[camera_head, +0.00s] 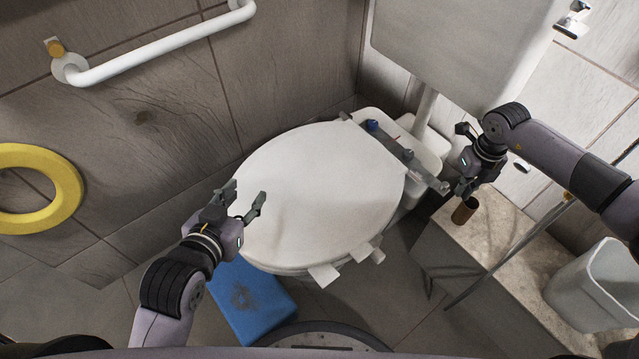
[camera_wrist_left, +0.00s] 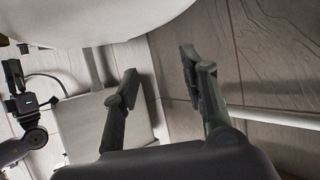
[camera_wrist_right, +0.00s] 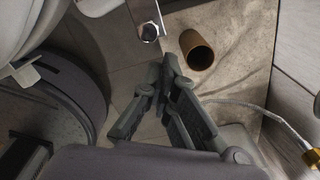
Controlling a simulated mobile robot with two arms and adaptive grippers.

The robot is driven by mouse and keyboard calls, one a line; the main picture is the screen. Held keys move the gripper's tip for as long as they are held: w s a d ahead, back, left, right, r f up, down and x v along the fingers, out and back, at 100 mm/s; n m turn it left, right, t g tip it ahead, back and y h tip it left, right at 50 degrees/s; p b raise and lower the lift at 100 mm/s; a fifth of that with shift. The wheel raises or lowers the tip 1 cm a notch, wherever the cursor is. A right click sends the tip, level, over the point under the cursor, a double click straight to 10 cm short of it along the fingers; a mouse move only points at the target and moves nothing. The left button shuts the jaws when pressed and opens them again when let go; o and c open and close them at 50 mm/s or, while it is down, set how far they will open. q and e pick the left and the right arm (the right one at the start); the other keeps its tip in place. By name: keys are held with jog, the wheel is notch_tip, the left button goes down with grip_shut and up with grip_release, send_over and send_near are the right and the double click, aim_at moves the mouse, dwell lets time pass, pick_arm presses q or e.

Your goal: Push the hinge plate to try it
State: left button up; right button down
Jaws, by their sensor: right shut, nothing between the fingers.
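A brown cylinder (camera_head: 465,210) stands on a stone-topped ledge (camera_head: 490,245) close to my right gripper. A white bin (camera_head: 595,290) is farther right. A blue block (camera_head: 250,300) lies on the floor. A white rail (camera_head: 160,45) and yellow ring (camera_head: 60,190) are left.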

pick_arm(q)
jog(key=w+d+r+t+h+b, duration=0.2)
jog(key=r+t, duration=0.4)
jog(key=r, duration=0.4)
jog(key=shift+w+d+r+t, duration=0.15)
jog(key=shift+w+r+t, duration=0.15)
jog(key=shift+w, duration=0.2)
pick_arm(e)
jog(key=shift+f, duration=1.95)
pick_arm(q)
jog(key=shift+s+d+r+t+b, duration=0.15)
jog(key=shift+r+t+b, duration=0.25)
jog(key=shift+r, duration=0.3)
pick_arm(e)
jog(key=shift+w+a+r, duration=0.1)
jog(key=shift+w+a, duration=0.25)
jog(key=shift+w, duration=0.05)
dwell(0.6)
pick_arm(q)
jog(key=shift+f, duration=0.1)
jog(key=f+g, duration=0.2)
jog(key=f, duration=0.1)
jog(key=a+f+g+p, duration=0.1)
jog(key=f, duration=0.1)
jog(key=shift+y, duration=0.4)
pick_arm(e)
jog(key=shift+s+d, duration=0.7)
jog(key=shift+s, duration=0.1)
